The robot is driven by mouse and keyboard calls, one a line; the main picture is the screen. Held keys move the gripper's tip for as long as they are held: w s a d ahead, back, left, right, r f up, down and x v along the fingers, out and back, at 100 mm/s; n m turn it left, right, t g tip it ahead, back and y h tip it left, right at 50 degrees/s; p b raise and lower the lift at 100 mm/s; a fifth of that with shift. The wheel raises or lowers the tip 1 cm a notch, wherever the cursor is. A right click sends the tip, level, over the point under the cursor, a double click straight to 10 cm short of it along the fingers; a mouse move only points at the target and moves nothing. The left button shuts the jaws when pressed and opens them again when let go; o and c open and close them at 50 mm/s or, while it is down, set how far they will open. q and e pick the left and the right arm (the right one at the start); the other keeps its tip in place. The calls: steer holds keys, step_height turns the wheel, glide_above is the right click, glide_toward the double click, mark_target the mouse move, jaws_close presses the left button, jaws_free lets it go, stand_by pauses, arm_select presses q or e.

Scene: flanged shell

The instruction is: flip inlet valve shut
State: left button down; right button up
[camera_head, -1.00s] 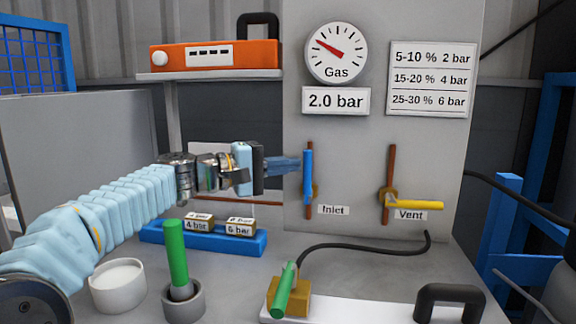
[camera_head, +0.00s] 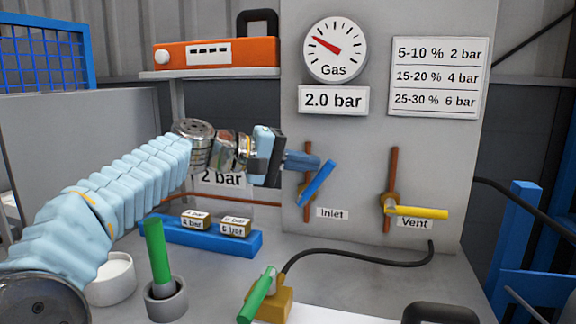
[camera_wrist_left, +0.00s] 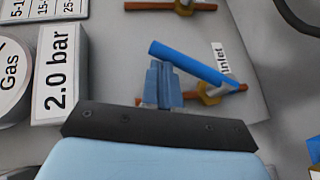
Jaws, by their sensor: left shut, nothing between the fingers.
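The inlet valve's blue lever (camera_head: 317,184) is on the grey panel above the "Inlet" label (camera_head: 332,213). It is tilted, with its upper end leaning right, neither upright nor level. My left gripper (camera_head: 318,162) is shut and empty, its fingertips at the upper part of the lever and apparently touching its side. In the left wrist view the fingers (camera_wrist_left: 164,85) press close against the blue lever (camera_wrist_left: 195,64), which slants across in front of them. The lever's pivot (camera_wrist_left: 208,93) is partly hidden behind it. My right gripper is out of view.
The vent valve's yellow lever (camera_head: 416,211) lies level to the right. The gauge (camera_head: 335,49) and "2.0 bar" sign (camera_head: 334,99) are above. A blue tray (camera_head: 190,236) with labelled blocks, a green-handled rod (camera_head: 157,252) and a black hose (camera_head: 360,255) are below.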

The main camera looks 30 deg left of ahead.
arm_select(q)
steer(key=shift+w+d+f+b, duration=0.15)
steer(key=shift+d+f, duration=0.05)
steer(key=shift+d, duration=0.45)
steer(key=shift+w+d+f+b, duration=0.15)
steer(key=shift+d+f, duration=0.05)
steer(key=shift+d, duration=0.45)
steer(key=shift+m+g+y, duration=0.3)
steer(key=shift+y, duration=0.3)
steer(key=shift+w+d+f+b, duration=0.25)
steer(key=shift+d+f+b, duration=0.1)
steer(key=shift+d+f, duration=0.6)
steer(key=shift+w+d+f+b, duration=0.25)
steer(key=shift+d+f+b, duration=0.05)
steer(key=shift+d+f, duration=0.6)
steer(key=shift+d, duration=0.1)
steer(key=s+d+r+p, duration=0.1)
steer(key=s+r+p, duration=0.3)
steer(key=r, duration=0.8)
steer(key=shift+s+r, duration=0.15)
steer(key=shift+s, duration=0.15)
steer(key=shift+d, duration=0.1)
